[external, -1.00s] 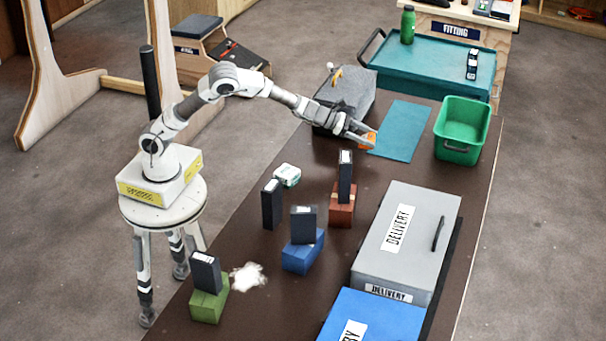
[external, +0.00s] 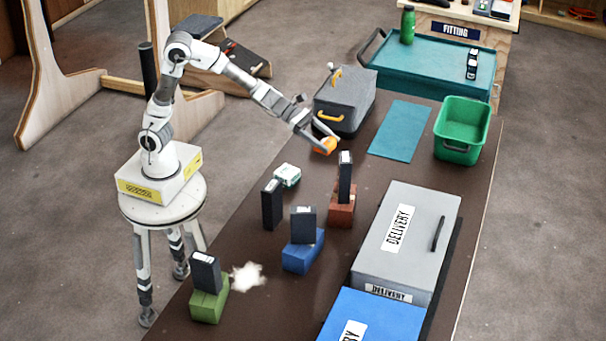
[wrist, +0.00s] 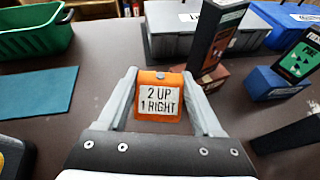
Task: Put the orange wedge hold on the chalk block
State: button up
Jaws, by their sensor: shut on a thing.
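The orange wedge hold (external: 326,147) is between the fingers of my gripper (external: 318,141), above the brown table. In the wrist view my gripper (wrist: 162,76) is shut on the hold (wrist: 158,79), whose label reads "2 UP 1 RIGHT". A small white block with green marks (external: 287,174) lies on the table, nearer the robot and below-left of the hold in the external view. It may be the chalk block; its label is too small to read. It does not show clearly in the wrist view.
A grey case with an orange handle (external: 345,97) stands just behind my gripper. Dark upright boxes stand on the table and on red (external: 341,211), blue (external: 302,254) and green (external: 209,305) blocks. A teal mat (external: 399,131) and green bin (external: 461,130) lie right.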

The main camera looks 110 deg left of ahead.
jog(key=s+d+r+m+g+h, duration=0.25)
jog(key=s+d+m+h, duration=0.4)
jog(key=s+d, duration=0.8)
jog(key=g+b, duration=0.1)
jog(key=b, duration=0.1)
send_over(288, 171)
jog(key=shift+h, duration=0.25)
notch_tip(288, 171, down, 8)
jog(key=shift+r, duration=0.15)
jog(key=shift+f+b, duration=0.55)
jog(key=shift+f, duration=1.35)
jog(key=shift+f+b, duration=0.25)
jog(key=shift+b, duration=0.1)
jog(key=o, duration=1.4)
jog(key=shift+r, duration=0.1)
